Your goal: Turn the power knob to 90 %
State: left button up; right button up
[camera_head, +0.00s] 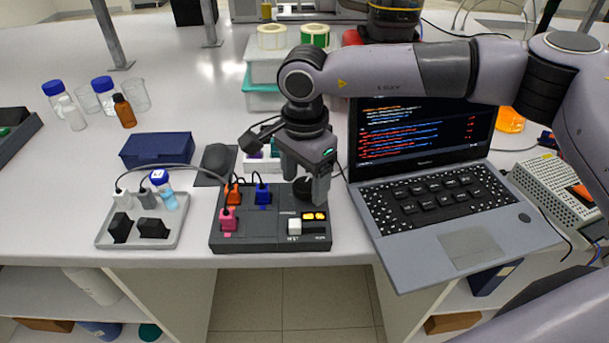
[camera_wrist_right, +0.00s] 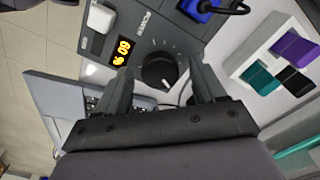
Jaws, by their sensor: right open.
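The black round power knob (camera_head: 303,188) sits at the upper right of the dark control box (camera_head: 270,242). In the right wrist view the knob (camera_wrist_right: 158,70) shows a white pointer mark, with tick marks and the word POWER beside it. An orange lit display (camera_wrist_right: 122,50) seems to read 60 %; it also shows in the head view (camera_head: 314,216). My right gripper (camera_head: 305,187) points down over the knob. Its fingers (camera_wrist_right: 164,82) are open, one on each side of the knob; contact cannot be told. My left gripper is not in view.
A white button (camera_head: 294,227) is near the display. An open laptop (camera_head: 440,210) stands close on the right. A grey tray (camera_head: 140,235) lies left.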

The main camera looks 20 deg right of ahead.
jog(key=c, duration=1.1)
jog(key=shift+o, duration=0.2)
